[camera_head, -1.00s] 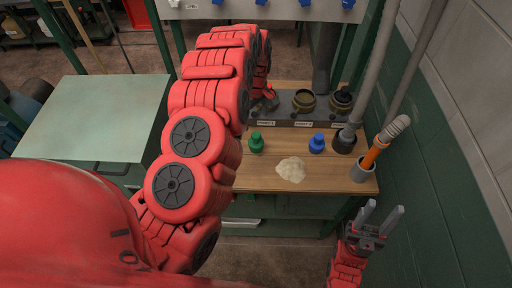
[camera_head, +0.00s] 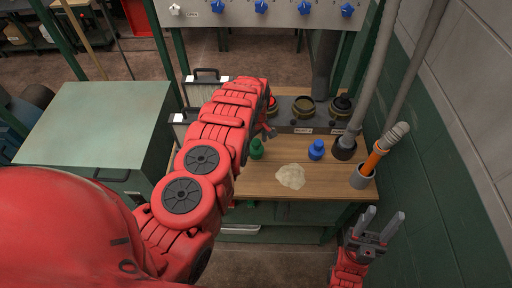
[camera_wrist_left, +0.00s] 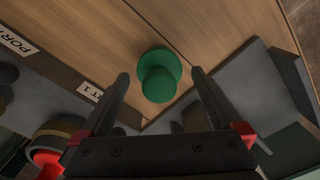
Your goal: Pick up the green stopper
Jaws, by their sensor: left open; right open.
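The green stopper (camera_head: 256,149) stands on the wooden tabletop (camera_head: 330,187), close to my left arm in the head view. In the left wrist view the green stopper (camera_wrist_left: 159,76) lies ahead of and between the two fingers of my left gripper (camera_wrist_left: 159,80), which is open and empty. In the head view the left gripper is mostly hidden by its own arm, with a small part (camera_head: 269,131) showing beside the stopper. My right gripper (camera_head: 379,226) is open and empty, low at the right, in front of the table.
A blue stopper (camera_head: 316,150) and a beige powder heap (camera_head: 291,176) are on the table. Behind them is a grey port block (camera_head: 304,127) with round ports. Grey pipes (camera_head: 376,75) rise behind.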

